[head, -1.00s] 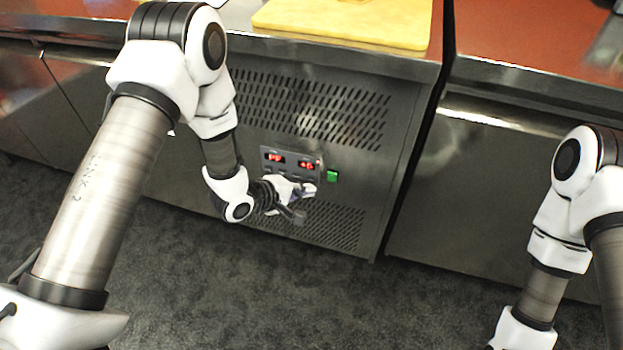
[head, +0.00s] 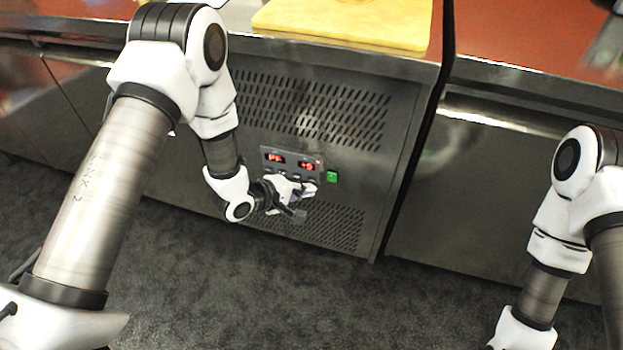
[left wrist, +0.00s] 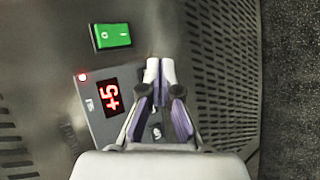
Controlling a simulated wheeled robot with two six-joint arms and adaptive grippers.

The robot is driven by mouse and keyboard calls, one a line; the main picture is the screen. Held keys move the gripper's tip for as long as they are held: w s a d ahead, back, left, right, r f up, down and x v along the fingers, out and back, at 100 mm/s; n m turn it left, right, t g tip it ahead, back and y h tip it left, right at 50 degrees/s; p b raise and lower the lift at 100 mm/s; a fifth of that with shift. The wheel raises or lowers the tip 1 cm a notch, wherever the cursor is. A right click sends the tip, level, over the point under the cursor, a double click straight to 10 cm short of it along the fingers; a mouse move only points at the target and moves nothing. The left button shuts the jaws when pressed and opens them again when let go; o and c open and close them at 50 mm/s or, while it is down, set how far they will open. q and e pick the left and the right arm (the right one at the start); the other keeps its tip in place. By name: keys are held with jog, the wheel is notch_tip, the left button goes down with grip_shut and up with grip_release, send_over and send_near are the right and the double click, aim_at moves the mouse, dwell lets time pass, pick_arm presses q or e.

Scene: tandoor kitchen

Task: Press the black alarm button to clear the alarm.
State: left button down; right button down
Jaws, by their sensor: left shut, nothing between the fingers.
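The control panel (head: 266,153) is a grey plate with two red digital displays on the cooler's front. In the left wrist view the panel (left wrist: 88,108) shows a red "+5" and a lit red lamp (left wrist: 83,77). Dark keys with pale symbols (left wrist: 155,132) show between the gripper's fingers; I cannot tell which is the alarm button, as the gripper hides part of the panel. My left gripper (head: 308,190) is shut and empty, in front of the panel's lower right part. Its fingertips (left wrist: 160,68) show together in the left wrist view; contact with the panel cannot be told.
A green rocker switch (head: 332,177) sits just right of the panel; it also shows in the left wrist view (left wrist: 111,36). Vent slots lie above and below. A yellow board (head: 345,22) rests on the counter. My right arm is at the right, its gripper out of view.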

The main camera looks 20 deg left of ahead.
pick_arm(q)
jog(key=shift+w, duration=0.3)
jog(key=shift+w+p, duration=0.3)
jog(key=shift+w, duration=0.05)
dwell(0.5)
jog(key=shift+s, duration=0.1)
jog(key=shift+s+p, duration=0.35)
jog(key=shift+s, duration=0.35)
jog(key=s+p, duration=0.1)
jog(key=s, duration=0.4)
jog(key=shift+a, duration=0.1)
dwell(0.9)
